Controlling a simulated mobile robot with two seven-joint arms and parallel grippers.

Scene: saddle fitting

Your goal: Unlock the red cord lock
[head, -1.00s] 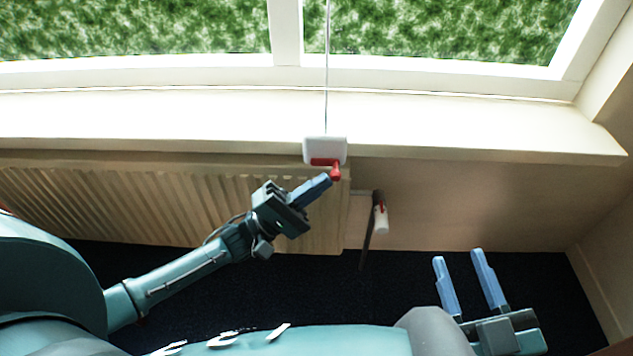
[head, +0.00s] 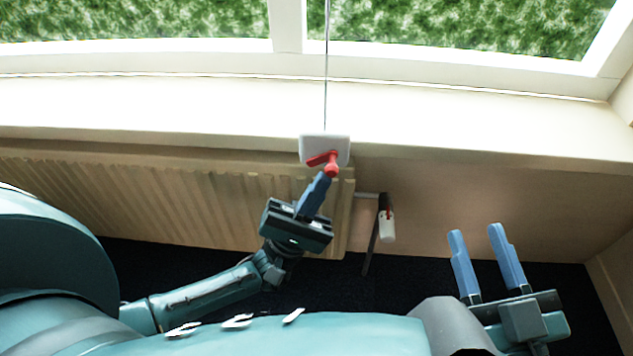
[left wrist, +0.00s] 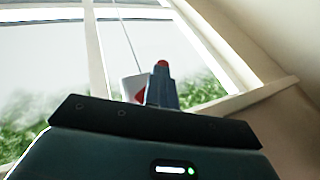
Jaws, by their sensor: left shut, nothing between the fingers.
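The red cord lock (head: 323,158) is a red lever on a white block (head: 311,143) at the sill's front edge, with a thin cord (head: 326,90) running up from it. The lever lies tilted across the block, and its round knob end is at the lower right. My left gripper (head: 327,178) is shut and empty, its fingertips at the knob and seemingly touching it. In the left wrist view the fingers (left wrist: 162,85) point at the red knob (left wrist: 162,63) and partly hide the block (left wrist: 133,87). My right gripper (head: 479,238) is open and empty at the lower right.
A ribbed radiator (head: 150,205) is below the sill (head: 180,112), behind my left arm. A dark post with a white and red handle (head: 387,226) stands right of the radiator. The wall between it and my right gripper is bare.

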